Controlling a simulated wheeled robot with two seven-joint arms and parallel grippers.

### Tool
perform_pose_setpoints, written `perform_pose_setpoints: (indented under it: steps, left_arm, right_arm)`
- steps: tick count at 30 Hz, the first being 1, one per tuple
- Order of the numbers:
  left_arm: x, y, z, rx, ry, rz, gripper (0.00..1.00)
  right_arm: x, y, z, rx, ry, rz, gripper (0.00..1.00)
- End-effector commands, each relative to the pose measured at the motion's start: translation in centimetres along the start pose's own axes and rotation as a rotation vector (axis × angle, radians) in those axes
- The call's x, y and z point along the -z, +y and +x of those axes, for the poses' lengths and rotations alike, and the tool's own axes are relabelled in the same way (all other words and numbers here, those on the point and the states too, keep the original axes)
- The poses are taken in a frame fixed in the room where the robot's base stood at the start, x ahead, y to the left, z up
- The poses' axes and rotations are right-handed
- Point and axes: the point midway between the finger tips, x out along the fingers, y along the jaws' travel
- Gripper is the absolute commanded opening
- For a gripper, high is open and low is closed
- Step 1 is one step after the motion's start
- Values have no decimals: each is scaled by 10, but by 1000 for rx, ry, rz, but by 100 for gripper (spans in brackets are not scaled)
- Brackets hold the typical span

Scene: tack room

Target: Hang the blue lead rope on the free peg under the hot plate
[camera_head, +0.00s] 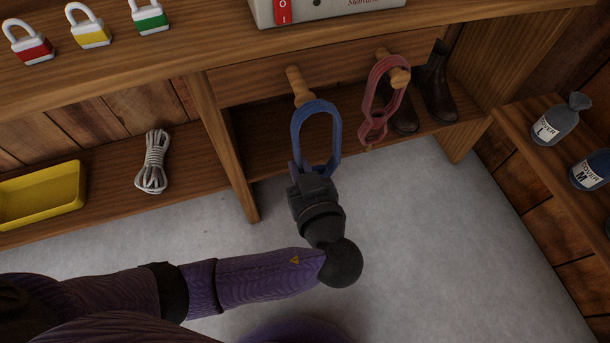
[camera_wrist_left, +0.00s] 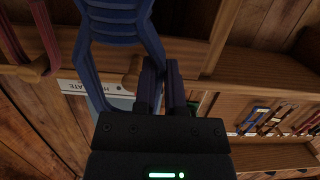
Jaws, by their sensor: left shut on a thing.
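The blue lead rope (camera_head: 334,140) is a long coiled loop, held by its lower end in my left gripper (camera_head: 302,177). It stands upright above the jaws, its top close to the tip of the free wooden peg (camera_head: 297,82). The peg does not appear to pass through the loop; I cannot tell whether they touch. The left wrist view shows the rope (camera_wrist_left: 118,22), the shut fingers (camera_wrist_left: 163,88) and a peg (camera_wrist_left: 131,74) beyond the rope. The white hot plate (camera_head: 350,8) sits on the shelf above the pegs. My right gripper is out of view.
A red rope (camera_head: 369,105) hangs on the other peg (camera_head: 400,76), close to the right. Dark boots (camera_head: 435,85) stand behind it. An upright divider (camera_head: 222,150) is left of the blue rope. White rope (camera_head: 153,162) and a yellow tray (camera_head: 45,194) lie further left.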

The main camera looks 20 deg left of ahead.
Motion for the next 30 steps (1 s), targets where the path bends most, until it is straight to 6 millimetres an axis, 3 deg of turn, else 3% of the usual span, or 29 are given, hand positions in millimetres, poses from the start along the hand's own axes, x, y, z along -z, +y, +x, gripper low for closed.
perform_pose_setpoints:
  steps: [21,30]
  left_arm:
    - [7,-1,61,1,2,1,0]
    - [2,0,76,2,-1,-2,0]
  right_arm:
    - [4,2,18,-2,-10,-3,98]
    - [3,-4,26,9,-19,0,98]
